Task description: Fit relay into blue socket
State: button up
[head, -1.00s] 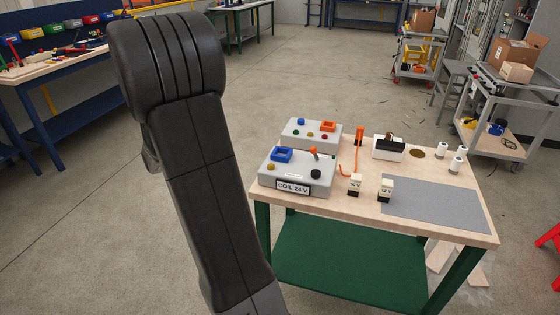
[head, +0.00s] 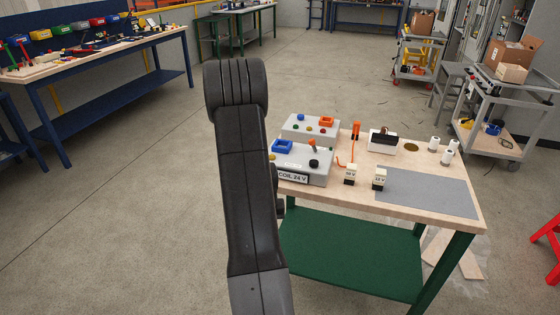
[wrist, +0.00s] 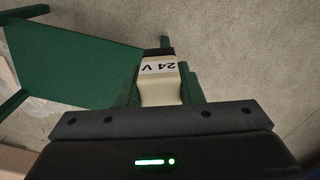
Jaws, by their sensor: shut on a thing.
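In the wrist view my gripper (wrist: 160,88) is shut on a cream relay (wrist: 159,88) marked 24 V, with a dark end pointing away. A green finger shows on each side of it. Open floor and a green table part lie beyond it. In the head view the gripper and held relay do not show; only my dark arm does. The blue socket (head: 283,146) is on top of the front grey box (head: 312,178), labelled COIL 24 V. It looks empty, and my arm covers the box's left edge.
A rear grey box (head: 300,128) carries an orange socket (head: 327,121). Two cream relays, left (head: 350,174) and right (head: 379,178), stand near a grey mat (head: 428,193). An orange lever (head: 312,145) rises beside the blue socket. White cylinders (head: 434,144) stand at the right.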

aim_at(282, 148)
jog(key=k+z, duration=0.2)
jog(key=z, duration=0.2)
jog(key=k+l+z, duration=0.1)
jog(key=z, duration=0.25)
jog(key=k+z, duration=0.1)
jog(key=z, duration=1.5)
jog(key=k+j+z, duration=0.15)
jog(key=j, duration=0.3)
jog(key=j+z, duration=0.15)
jog(key=j, duration=0.25)
jog(key=k+j+z, duration=0.15)
jog(key=j, duration=0.25)
jog(key=k+j+z, duration=0.15)
jog(key=j, duration=0.2)
jog(key=k, duration=0.05)
